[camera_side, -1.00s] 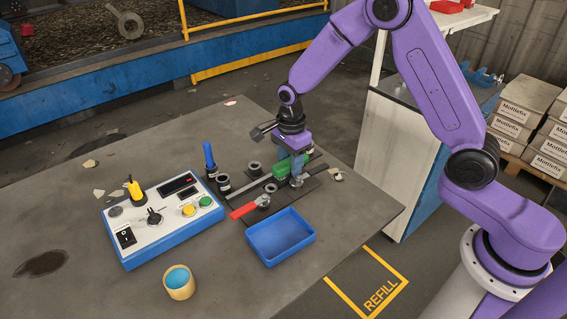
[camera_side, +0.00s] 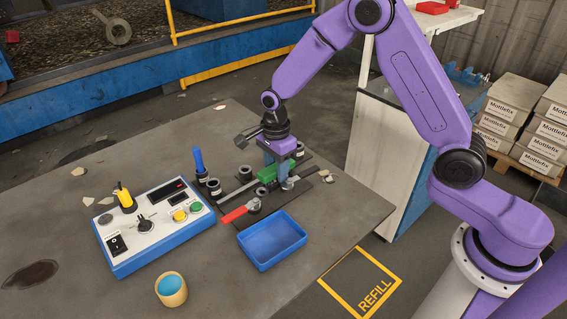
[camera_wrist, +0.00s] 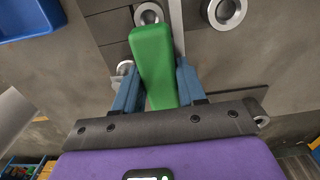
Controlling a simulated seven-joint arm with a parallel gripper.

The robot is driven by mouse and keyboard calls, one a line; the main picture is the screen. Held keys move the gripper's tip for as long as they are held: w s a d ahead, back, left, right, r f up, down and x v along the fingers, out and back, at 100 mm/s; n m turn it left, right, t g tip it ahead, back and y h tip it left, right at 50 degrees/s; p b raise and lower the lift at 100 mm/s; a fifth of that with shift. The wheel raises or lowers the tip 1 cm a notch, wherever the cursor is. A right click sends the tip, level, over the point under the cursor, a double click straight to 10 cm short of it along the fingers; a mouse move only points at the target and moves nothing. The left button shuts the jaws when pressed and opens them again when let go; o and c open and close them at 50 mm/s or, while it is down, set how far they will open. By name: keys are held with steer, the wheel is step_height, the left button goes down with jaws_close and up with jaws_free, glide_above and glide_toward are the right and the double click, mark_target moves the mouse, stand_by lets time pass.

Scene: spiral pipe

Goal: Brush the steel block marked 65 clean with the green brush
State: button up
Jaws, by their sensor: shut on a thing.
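The green brush (camera_wrist: 154,52) is between the blue fingers of my gripper (camera_wrist: 159,84) in the wrist view, and the gripper is shut on it. In the side view the brush (camera_side: 266,175) lies low over the dark fixture plate, on both sides of my gripper (camera_side: 279,172). A steel strip (camera_wrist: 177,28) runs beside the brush in the wrist view. No number 65 is legible, so I cannot tell which piece is the marked block. The brush's underside, and whether it touches anything, is hidden.
A red-handled clamp (camera_side: 238,213) and a blue tray (camera_side: 271,241) are in front. Ringed cylinders (camera_side: 214,187) and an upright blue-handled tool (camera_side: 199,162) stand left. A control box (camera_side: 150,232) and a cup (camera_side: 171,290) are farther left. The table's front left is mostly clear.

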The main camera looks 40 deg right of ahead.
steer(key=shift+a, duration=0.9)
steer(key=shift+r, duration=4.15)
